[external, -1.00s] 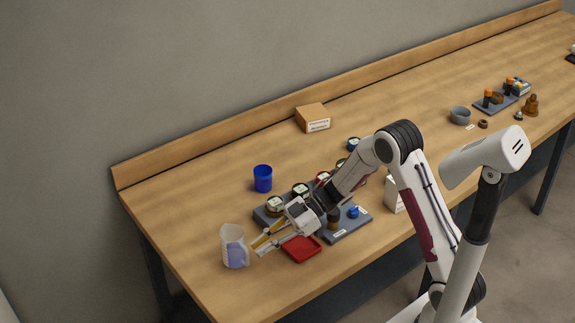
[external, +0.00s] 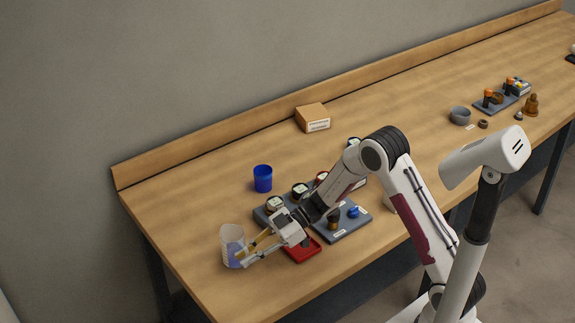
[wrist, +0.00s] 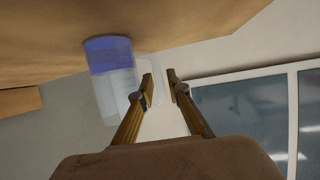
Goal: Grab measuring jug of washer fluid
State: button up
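The measuring jug (external: 231,236) is clear with blue fluid in its lower part. It stands upright near the table's left front edge. My gripper (external: 241,257) is at the jug's right side, with its fingers pointing left. In the wrist view the jug (wrist: 112,75) appears upside down, left of the fingers, and its faint clear handle reaches toward the fingertips. My gripper (wrist: 160,82) is open there, with a gap between the two fingers. I cannot tell whether a finger touches the handle.
A red tray (external: 303,250) lies just right of my gripper. A grey organizer (external: 347,233) with several small items sits behind it. A blue cup (external: 263,179) stands farther back, and a cardboard box (external: 312,117) is near the back ledge. The table left of the blue cup is clear.

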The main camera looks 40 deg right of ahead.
dwell(0.3)
grip_shut()
jog(key=shift+r, duration=0.35)
jog(key=shift+r, duration=4.6)
jog(key=shift+r, duration=0.1)
